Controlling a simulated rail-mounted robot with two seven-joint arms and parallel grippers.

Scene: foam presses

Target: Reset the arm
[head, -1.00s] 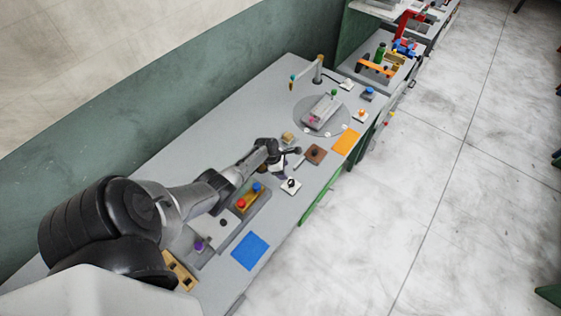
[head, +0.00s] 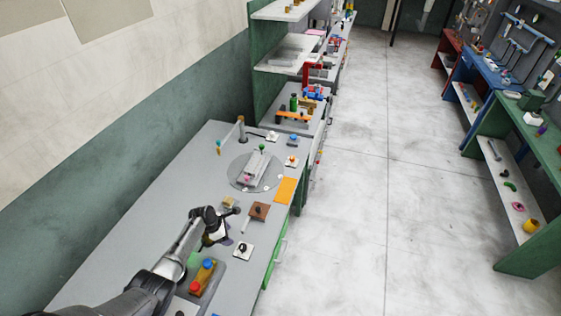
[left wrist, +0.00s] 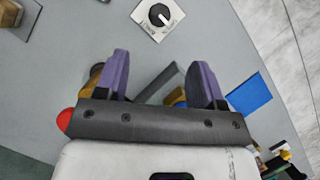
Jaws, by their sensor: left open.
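My left gripper (head: 226,240) is over the grey bench (head: 150,222), just left of a white plate with a black knob (head: 243,250) in the head view. The knob plate (left wrist: 158,16) lies beyond the fingertips there. My right gripper is not in view.
Red and blue buttons on a yellow box (head: 202,278) sit beside my left forearm. A brown square block (head: 259,211), an orange mat (head: 286,190) and a round turntable (head: 240,183) lie farther along the bench. The floor to the right is clear.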

